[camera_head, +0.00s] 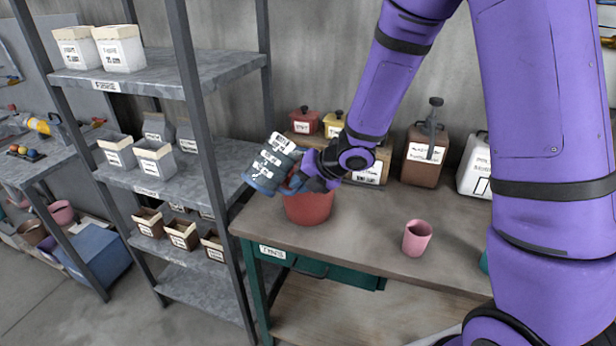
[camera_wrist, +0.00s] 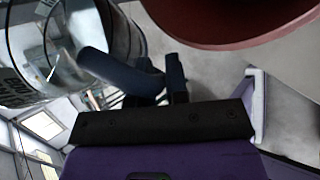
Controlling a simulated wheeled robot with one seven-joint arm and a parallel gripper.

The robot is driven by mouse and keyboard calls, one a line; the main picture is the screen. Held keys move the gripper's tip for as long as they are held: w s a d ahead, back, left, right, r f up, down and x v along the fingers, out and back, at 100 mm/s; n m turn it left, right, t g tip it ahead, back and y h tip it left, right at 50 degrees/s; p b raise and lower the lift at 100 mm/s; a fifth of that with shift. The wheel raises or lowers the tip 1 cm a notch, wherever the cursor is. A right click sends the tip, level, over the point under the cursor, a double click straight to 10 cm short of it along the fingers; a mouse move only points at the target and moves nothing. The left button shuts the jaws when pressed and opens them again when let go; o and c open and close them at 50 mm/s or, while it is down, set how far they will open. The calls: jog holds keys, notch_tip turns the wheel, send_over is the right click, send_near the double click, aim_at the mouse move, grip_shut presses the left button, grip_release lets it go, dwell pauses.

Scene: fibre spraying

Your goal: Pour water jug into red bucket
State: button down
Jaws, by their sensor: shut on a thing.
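The water jug (camera_head: 270,163), clear grey with white labels and a blue edge at its lower left, is tilted in the head view. My gripper (camera_head: 299,180) is shut on its blue handle, which shows in the wrist view (camera_wrist: 108,70). The jug's clear wall fills the upper left of the wrist view. The red bucket (camera_head: 308,208) stands upright on the workbench, just below and to the right of the jug. My gripper hides part of its rim. The bucket also shows at the upper right of the wrist view (camera_wrist: 235,22). I cannot see any water flowing.
A pink cup (camera_head: 417,238) stands on the workbench (camera_head: 365,235) right of the bucket. Red and yellow pots, a brown canister (camera_head: 425,158) and a white container (camera_head: 476,168) line the back. A metal shelf (camera_head: 185,160) with labelled boxes stands close on the left.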

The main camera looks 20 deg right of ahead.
aim_at(282, 174)
jog(key=shift+s+a+r+m+y+p, duration=0.1)
jog(key=shift+a+r+m+y+p, duration=0.2)
jog(key=shift+y, duration=0.3)
jog(key=shift+s+a+f+m+g+y+p, duration=0.1)
jog(key=shift+a+f+m+g+y+p, duration=0.15)
jog(key=shift+y+p, duration=0.35)
dwell(1.0)
jog(key=shift+r+m+y, duration=0.35)
jog(key=shift+r+y, duration=0.15)
jog(key=shift+y, duration=0.3)
dwell(0.5)
jog(key=shift+w+d+r+m+g+y+p, duration=0.25)
jog(key=shift+d+r+m+y+p, duration=0.15)
jog(key=shift+d+r+y+p, duration=0.25)
dwell(0.7)
jog(key=shift+a+r+m+y, duration=0.1)
jog(key=shift+r+m+y, duration=0.45)
jog(key=shift+y, duration=0.4)
dwell(0.9)
